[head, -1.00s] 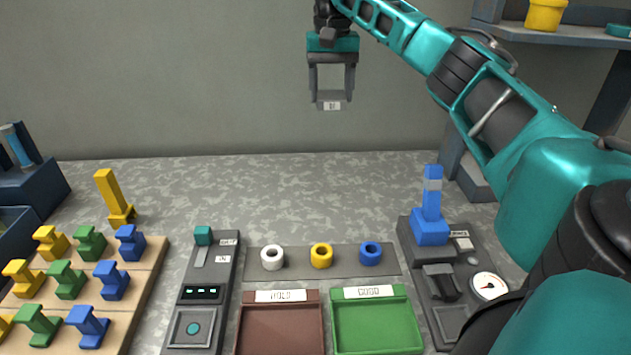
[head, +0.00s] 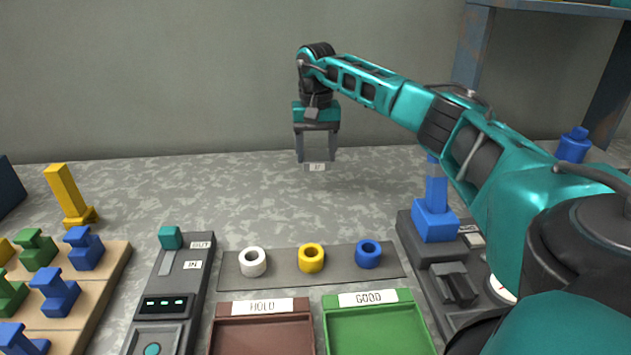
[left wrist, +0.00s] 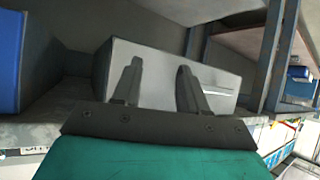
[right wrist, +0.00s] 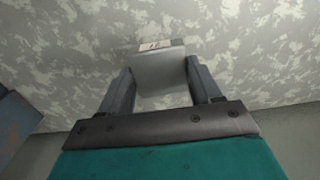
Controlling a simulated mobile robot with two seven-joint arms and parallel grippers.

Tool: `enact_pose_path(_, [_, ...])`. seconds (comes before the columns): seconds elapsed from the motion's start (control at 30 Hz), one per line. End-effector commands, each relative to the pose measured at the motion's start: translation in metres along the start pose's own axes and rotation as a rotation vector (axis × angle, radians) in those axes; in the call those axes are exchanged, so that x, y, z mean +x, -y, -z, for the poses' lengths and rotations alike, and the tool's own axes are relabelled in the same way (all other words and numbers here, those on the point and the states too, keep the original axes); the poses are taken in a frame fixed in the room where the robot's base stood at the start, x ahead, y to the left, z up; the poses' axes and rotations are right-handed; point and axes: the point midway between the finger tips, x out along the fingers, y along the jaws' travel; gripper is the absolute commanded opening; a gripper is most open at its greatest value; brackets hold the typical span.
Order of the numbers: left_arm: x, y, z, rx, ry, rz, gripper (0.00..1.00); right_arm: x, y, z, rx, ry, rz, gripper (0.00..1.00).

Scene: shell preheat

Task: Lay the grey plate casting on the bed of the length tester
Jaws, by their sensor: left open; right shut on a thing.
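The grey plate casting (head: 317,167), with a small white label, is in my right gripper (head: 316,160), which is shut on it above the back of the bench. The right wrist view shows the plate (right wrist: 160,75) between the two fingers, apart from the mottled bench top. A dark device (head: 452,284) at the right, with a dial partly hidden by my right arm, may be the length tester; I cannot read a name on it. A blue upright piece (head: 435,215) stands on it. My left gripper (left wrist: 158,72) shows only in its wrist view, open, with a pale grey box beyond its fingers.
A device with a teal lever (head: 171,238) stands left of centre. White, yellow and blue rings sit on a dark strip (head: 285,273). HOLD (head: 262,337) and GOOD (head: 375,330) trays are in front. A wooden rack (head: 98,290) holds coloured parts. The bench behind the rings is clear.

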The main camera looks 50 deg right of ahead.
Motion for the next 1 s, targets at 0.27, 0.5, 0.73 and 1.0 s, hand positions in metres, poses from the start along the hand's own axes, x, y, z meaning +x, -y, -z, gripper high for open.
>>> enact_pose_path(0.27, [0.004, 0.000, -0.004, 0.000, -0.001, 0.000, 0.43, 0.027, 0.000, 0.000, 0.000, 0.000, 0.001, 0.25])
enact_pose_path(0.5, [0.007, 0.000, -0.014, -0.002, 0.005, 0.000, 0.43, 0.062, 0.000, -0.001, 0.000, 0.002, -0.001, 0.25])
enact_pose_path(0.73, [0.006, 0.000, -0.016, -0.005, 0.010, 0.000, 0.43, 0.066, 0.000, 0.000, -0.001, -0.001, 0.002, 0.25])
enact_pose_path(1.0, [0.007, -0.001, -0.016, -0.011, 0.009, 0.001, 0.43, 0.069, 0.000, 0.000, -0.001, 0.000, 0.000, 0.71])
